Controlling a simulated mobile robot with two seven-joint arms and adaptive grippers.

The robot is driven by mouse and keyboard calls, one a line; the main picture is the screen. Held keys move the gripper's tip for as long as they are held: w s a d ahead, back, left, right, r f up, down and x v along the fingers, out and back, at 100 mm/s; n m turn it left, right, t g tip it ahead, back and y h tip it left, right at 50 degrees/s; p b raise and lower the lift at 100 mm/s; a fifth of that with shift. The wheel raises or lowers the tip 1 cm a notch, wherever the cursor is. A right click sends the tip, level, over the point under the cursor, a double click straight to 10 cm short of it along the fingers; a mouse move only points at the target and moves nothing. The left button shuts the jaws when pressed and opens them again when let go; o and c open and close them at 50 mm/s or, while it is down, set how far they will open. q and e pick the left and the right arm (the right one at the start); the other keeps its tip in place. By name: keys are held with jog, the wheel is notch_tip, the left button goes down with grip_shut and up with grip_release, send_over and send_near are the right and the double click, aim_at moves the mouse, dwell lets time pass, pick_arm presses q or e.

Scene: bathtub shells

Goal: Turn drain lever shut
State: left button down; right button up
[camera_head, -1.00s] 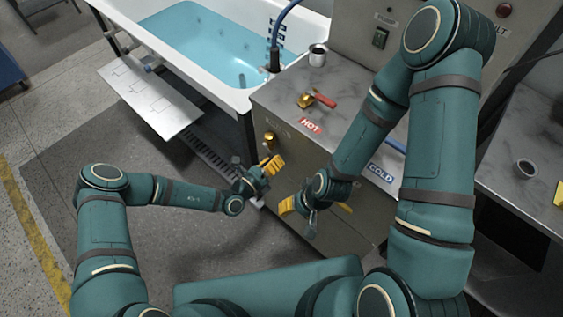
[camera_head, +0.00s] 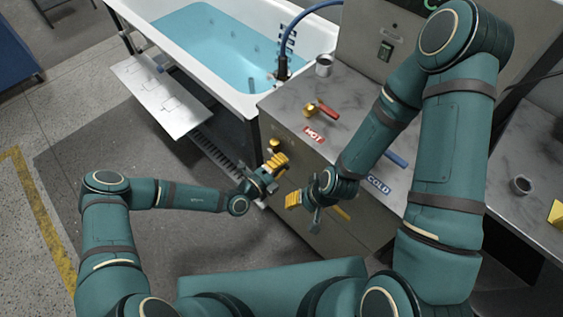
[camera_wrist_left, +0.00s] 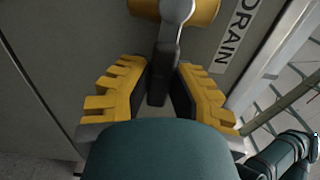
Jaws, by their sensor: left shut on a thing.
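The drain lever has a round brass hub (camera_head: 275,144) on the cabinet's left front, below the counter. In the left wrist view its dark grey handle (camera_wrist_left: 162,62) hangs down from the brass hub (camera_wrist_left: 205,8), beside a DRAIN label (camera_wrist_left: 238,38). My left gripper (camera_head: 274,164) is just below the hub.
The white bathtub (camera_head: 240,103) with blue water stands behind. The counter (camera_head: 290,97) carries a red HOT lever (camera_head: 322,109), a blue COLD lever (camera_head: 397,159) and a metal cup (camera_head: 324,65). My right arm passes over the counter. Open floor lies at left.

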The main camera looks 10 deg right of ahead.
pick_arm(q)
jog(key=shift+d+r, duration=0.1)
jog(key=shift+r, duration=0.1)
dwell(0.3)
jog(key=c, duration=0.9)
grip_release()
jog(key=shift+o, duration=0.2)
jog(key=shift+f, duration=0.1)
jog(key=v, duration=1.2)
